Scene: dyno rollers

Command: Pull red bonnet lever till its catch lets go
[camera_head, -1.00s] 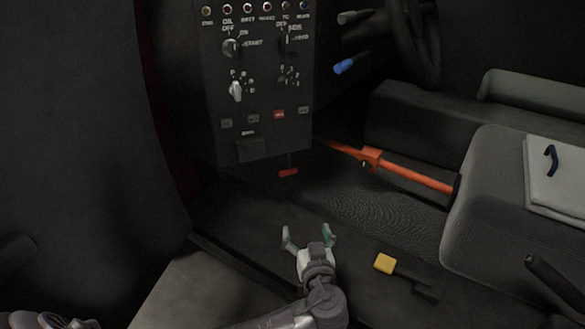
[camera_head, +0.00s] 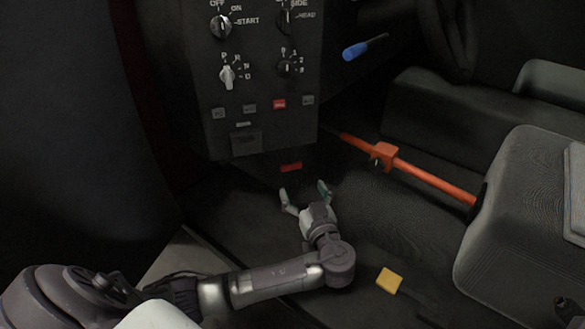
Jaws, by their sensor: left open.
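The red bonnet lever (camera_head: 291,167) is a small red handle just under the lower edge of the dark control panel. My left gripper (camera_head: 305,190) is open and empty, its two fingers pointing up toward the lever. In the picture the fingertips lie a little below the lever, one to each side of it, with a small gap. How far apart they are in depth I cannot tell.
The dark panel (camera_head: 262,80) with knobs and small buttons hangs above the lever. To the right are an orange-red bar (camera_head: 430,178), a grey seat (camera_head: 515,205) and a blue-handled stalk (camera_head: 355,51). A yellow block (camera_head: 389,281) is below right.

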